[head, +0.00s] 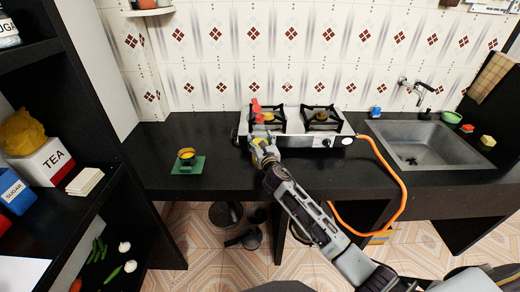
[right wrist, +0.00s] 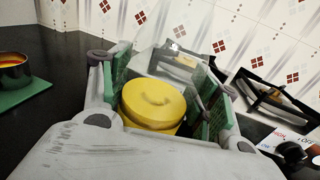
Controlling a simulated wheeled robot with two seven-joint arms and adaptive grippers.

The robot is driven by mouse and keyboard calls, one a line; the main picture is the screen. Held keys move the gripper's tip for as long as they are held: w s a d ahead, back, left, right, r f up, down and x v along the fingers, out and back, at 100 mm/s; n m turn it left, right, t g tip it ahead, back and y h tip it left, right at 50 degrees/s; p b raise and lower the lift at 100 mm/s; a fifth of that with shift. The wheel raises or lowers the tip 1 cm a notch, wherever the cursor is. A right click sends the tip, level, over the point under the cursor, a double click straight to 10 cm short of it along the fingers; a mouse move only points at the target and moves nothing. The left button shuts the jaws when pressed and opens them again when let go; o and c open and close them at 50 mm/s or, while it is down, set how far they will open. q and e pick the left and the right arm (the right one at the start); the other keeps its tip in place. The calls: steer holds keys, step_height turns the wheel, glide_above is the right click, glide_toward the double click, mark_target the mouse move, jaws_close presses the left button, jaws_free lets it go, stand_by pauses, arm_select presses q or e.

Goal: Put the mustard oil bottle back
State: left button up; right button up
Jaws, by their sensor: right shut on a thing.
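My right gripper (head: 262,142) is at the front left edge of the stove, over the dark counter. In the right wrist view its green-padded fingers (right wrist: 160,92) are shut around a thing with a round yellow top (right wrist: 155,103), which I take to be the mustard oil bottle. Its lower part is hidden by the gripper. In the head view only a little yellow (head: 257,140) shows between the fingers. My left gripper is not in view.
The two-burner stove (head: 335,141) has a red object (head: 256,105) at its left burner. An orange hose (head: 392,165) runs from it. A green board (head: 188,169) with a small pot (head: 187,154) lies left. A sink (head: 430,145) is right. Dark shelves (head: 80,208) stand left.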

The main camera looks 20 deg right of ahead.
step_height(320, 180, down, 4)
steer(key=shift+r+b, duration=0.25)
steer(key=shift+b, duration=0.35)
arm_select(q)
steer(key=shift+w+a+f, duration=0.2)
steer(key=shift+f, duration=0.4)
arm_select(e)
steer(key=shift+f, duration=0.15)
steer(key=o, duration=1.2)
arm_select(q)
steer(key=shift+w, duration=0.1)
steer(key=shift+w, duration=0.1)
